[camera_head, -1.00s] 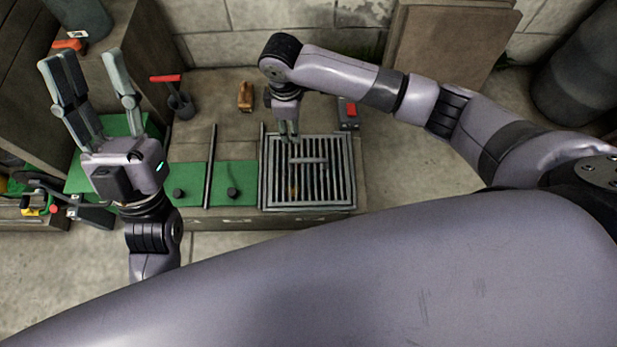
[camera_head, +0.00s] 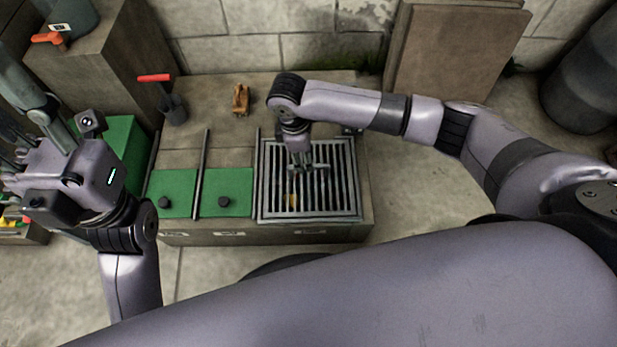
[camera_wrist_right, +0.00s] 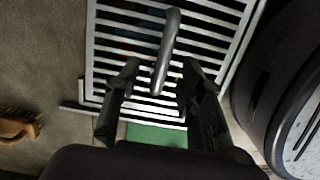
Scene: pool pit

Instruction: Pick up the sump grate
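The sump grate (camera_head: 335,190) is a grey metal square with parallel bars, lying flat in the bench top in the head view. It also fills the upper part of the right wrist view (camera_wrist_right: 205,45). Its raised bar handle (camera_wrist_right: 169,50) stands at the middle. My right gripper (camera_head: 305,168) is down over the grate at the handle. In the right wrist view its two dark fingers (camera_wrist_right: 160,82) are apart, with the handle's near end between them; contact cannot be told. My left gripper (camera_head: 22,125) is at the left edge, fingers spread and partly cut off, away from the grate.
Green panels with black knobs (camera_head: 228,200) lie left of the grate, with a dark rod (camera_head: 204,165) between. A brush (camera_head: 241,99) and a red-handled tool in a dark cup (camera_head: 173,108) stand behind. Bare floor (camera_head: 420,200) lies right of the bench.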

